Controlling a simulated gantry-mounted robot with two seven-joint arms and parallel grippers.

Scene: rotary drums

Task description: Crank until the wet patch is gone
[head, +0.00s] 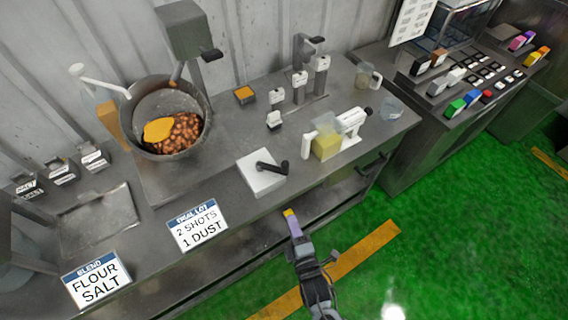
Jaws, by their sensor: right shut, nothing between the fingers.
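A grey drum (203,98) stands tilted on the bench at the left, its mouth facing me. Inside lie brown nut-like pieces (183,136) with a glossy orange-yellow wet patch (158,130) on them, at their left. A white box (252,181) with a black crank handle (272,167) sits on the bench to the right of the drum. My right gripper (289,213) is shut and empty, in front of the bench edge and below the crank box in the picture, apart from the crank. My left gripper is not in view.
Signs stand at the front edge: "2 shots 1 dust" (198,226) and "flour salt" (97,281). A white dispenser with yellow contents (327,146) stands right of the crank. Small labelled containers line the back. A console with coloured buttons (456,107) is farther right. Green floor is clear.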

